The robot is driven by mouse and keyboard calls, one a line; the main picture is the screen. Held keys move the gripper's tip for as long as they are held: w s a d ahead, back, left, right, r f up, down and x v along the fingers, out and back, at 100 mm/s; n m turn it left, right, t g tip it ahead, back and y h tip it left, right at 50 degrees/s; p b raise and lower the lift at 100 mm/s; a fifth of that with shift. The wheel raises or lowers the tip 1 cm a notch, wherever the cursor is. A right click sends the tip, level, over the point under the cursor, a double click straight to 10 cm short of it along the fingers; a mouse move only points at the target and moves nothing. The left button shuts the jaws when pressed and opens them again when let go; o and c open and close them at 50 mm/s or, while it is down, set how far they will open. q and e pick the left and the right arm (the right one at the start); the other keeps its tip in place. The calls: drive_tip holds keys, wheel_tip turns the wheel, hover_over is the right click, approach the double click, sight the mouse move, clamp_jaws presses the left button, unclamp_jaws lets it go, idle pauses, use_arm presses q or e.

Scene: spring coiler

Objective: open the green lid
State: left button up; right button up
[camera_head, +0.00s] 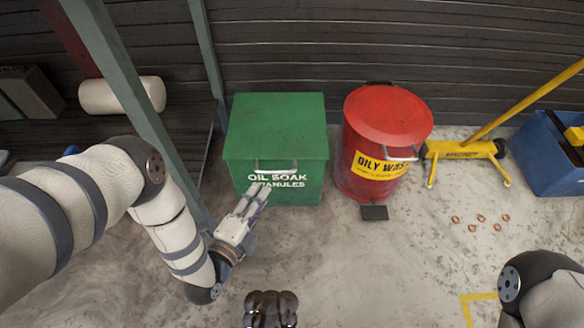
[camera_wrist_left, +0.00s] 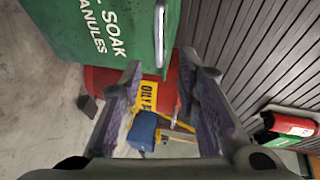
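The green lid (camera_head: 276,122) lies shut on top of a green box (camera_head: 306,186) marked "OIL SOAK GRANULES". A pale metal handle (camera_head: 276,171) sits at the lid's front edge. My left gripper (camera_head: 261,189) is in front of the box, just below and slightly left of the handle. In the left wrist view the fingers (camera_wrist_left: 160,68) are spread with nothing between them. The handle (camera_wrist_left: 160,36) shows beyond the fingertips there, apart from them, with the green box (camera_wrist_left: 65,30) at upper left. My right gripper is out of view; only part of the right arm shows at lower right.
A red oily-waste can (camera_head: 388,118) with a dark pedal (camera_head: 374,212) stands right of the box. A yellow wheeled stand (camera_head: 465,149) and a blue bin (camera_head: 548,155) are further right. A green post (camera_head: 150,115) rises left of the box. The floor in front is mostly clear.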

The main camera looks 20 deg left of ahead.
sight(276, 171)
use_arm(q)
drive_tip(key=b+x, duration=0.4)
drive_tip(key=x, duration=0.6)
drive_tip(key=shift+w+a+f, duration=0.1)
drive_tip(key=shift+w, duration=0.2)
clamp_jaws()
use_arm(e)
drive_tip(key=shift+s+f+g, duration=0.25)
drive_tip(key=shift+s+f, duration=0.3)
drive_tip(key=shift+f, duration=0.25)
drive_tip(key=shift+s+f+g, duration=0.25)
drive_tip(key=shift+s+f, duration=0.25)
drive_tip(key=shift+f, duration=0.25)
